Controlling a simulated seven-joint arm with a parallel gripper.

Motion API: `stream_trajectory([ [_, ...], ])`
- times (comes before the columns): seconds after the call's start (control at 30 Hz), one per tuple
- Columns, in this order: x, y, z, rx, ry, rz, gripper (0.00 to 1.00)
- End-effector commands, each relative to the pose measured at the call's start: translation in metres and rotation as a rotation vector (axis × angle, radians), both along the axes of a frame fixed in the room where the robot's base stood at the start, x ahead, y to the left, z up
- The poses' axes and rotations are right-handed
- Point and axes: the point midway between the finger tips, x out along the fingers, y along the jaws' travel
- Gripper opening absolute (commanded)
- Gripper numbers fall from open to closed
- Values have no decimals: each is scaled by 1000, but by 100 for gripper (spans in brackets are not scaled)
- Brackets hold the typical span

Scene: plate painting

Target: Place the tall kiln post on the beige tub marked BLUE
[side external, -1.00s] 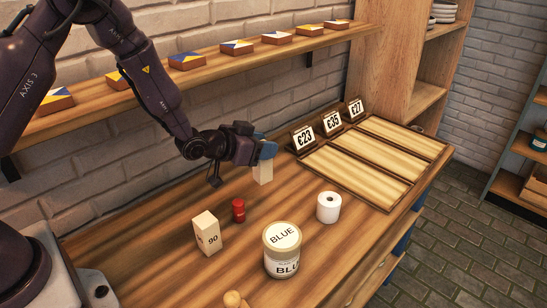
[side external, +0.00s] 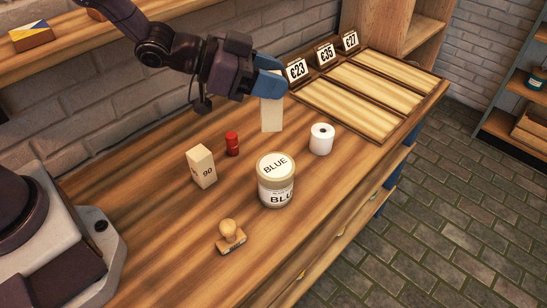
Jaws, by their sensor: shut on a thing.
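The pale, tall kiln post (side external: 272,116) hangs upright beneath my gripper (side external: 270,88), whose blue fingers are shut on its upper part. The fingers hide the top of the post. I cannot tell whether its lower end clears the bench. The beige tub marked BLUE (side external: 277,192) stands upright on the bench, nearer the camera than the post. Its name shows on the flat lid and on the side label. Nothing lies on the lid. My gripper is behind the tub and apart from it.
A shorter pale block marked 90 (side external: 202,167) and a small red item (side external: 232,144) stand left of the tub. A white roll (side external: 321,139) stands right of it, and a wooden stamp (side external: 230,236) lies in front. A tray (side external: 408,128) with price signs is at back right.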

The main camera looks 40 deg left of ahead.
Motion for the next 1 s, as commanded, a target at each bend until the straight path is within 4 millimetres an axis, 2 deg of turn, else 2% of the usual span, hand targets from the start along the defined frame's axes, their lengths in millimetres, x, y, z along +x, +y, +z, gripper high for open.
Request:
stream_trajectory([
  [0.07, -2, -12, 3, -2, -2, -57, 8],
  [0.17, -6, -20, -6, -4, 5, -98, 8],
  [0.3, -7, -19, -32, -4, 7, -93, 8],
  [0.7, -6, -18, -77, -3, 2, -92, 8],
  [1.0, -6, -18, -81, -2, -2, -91, 8],
])
